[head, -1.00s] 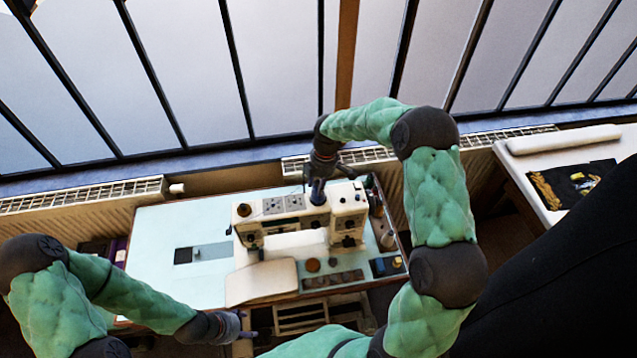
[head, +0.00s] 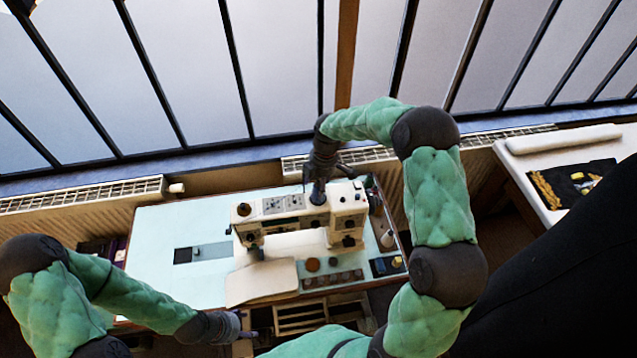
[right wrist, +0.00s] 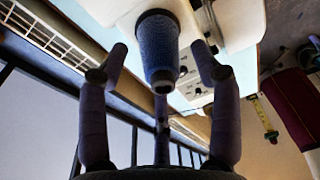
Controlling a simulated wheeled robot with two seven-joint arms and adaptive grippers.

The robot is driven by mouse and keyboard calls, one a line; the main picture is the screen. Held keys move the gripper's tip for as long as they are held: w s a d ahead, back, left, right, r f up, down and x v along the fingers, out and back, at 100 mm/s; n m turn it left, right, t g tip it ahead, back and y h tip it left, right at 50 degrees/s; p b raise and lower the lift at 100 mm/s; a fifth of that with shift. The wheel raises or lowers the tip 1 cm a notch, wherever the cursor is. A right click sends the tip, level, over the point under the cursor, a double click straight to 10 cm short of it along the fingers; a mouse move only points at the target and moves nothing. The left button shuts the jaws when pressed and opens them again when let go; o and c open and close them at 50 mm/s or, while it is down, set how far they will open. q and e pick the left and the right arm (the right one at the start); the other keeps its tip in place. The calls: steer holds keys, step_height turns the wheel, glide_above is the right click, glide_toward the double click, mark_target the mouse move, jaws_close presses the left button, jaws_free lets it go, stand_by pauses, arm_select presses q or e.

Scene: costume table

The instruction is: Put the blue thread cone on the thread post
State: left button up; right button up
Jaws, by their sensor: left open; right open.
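The blue thread cone (head: 318,197) stands on top of the white sewing machine (head: 290,210), under my right gripper. In the right wrist view the cone (right wrist: 158,48) lies between the spread fingers, with a gap on either side. My right gripper (head: 322,180) is open and holds nothing. In the right wrist view the gripper (right wrist: 160,70) has its fingertips apart around the cone's narrow end. The thread post is hidden, so I cannot see directly how the cone sits on it. My left gripper (head: 243,328) is open and empty, near the table's front edge.
The pale blue table (head: 160,235) has clear room at the left. A side table (head: 540,190) stands at the far right, and radiators (head: 80,200) run behind.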

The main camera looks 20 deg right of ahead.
step_height(320, 180, up, 12)
steer(key=d, duration=0.1)
steer(key=shift+s+d, duration=0.2)
steer(key=shift+d, duration=0.05)
steer(key=shift+f, duration=0.1)
stand_by(0.5)
